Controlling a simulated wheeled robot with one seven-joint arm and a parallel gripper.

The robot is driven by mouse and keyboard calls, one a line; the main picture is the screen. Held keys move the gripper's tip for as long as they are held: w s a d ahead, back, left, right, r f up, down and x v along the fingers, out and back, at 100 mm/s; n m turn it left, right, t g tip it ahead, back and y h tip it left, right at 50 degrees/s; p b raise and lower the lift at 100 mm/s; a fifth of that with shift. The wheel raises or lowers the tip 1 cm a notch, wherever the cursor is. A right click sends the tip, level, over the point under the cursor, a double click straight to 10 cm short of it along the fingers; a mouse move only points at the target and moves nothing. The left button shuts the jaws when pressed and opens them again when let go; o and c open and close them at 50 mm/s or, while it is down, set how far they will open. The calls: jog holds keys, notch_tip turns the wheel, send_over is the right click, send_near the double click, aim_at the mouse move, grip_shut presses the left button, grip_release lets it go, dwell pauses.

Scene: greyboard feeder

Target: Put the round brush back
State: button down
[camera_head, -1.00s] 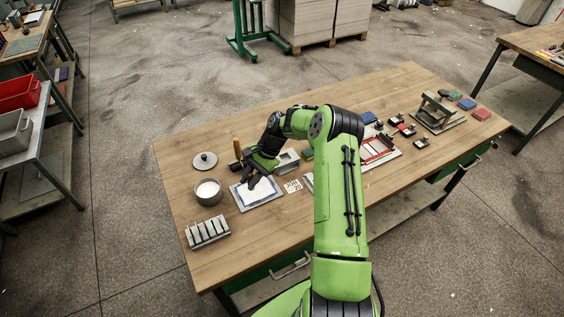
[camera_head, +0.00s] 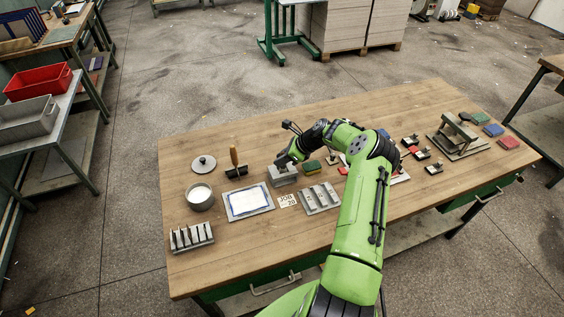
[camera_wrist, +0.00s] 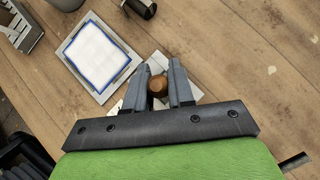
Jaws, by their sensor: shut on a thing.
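My gripper (camera_wrist: 163,88) is shut on a small round brown wooden knob, seen end-on between its fingertips in the wrist view, which I take to be the round brush (camera_wrist: 157,82). Its lower part is hidden. In the head view my gripper (camera_head: 284,161) is over or at the open grey box (camera_head: 283,179), right of the framed sheet. I cannot tell whether the brush is inside the box. The white sheet with a blue border (camera_head: 248,202) lies flat on its grey board; it also shows at upper left in the wrist view (camera_wrist: 97,55).
A pot with white contents (camera_head: 200,196), a lid (camera_head: 203,164) and an upright wooden-handled tool (camera_head: 235,164) stand to the left. A slotted grey block (camera_head: 191,237) is at front left. A job card (camera_head: 287,201) and a grey fixture (camera_head: 319,198) lie near the box.

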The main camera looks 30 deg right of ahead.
jog(key=shift+a+f, duration=0.1)
jog(key=shift+f, duration=0.65)
jog(key=shift+f, duration=0.2)
jog(key=c, duration=1)
grip_release()
jog(key=shift+r, duration=0.1)
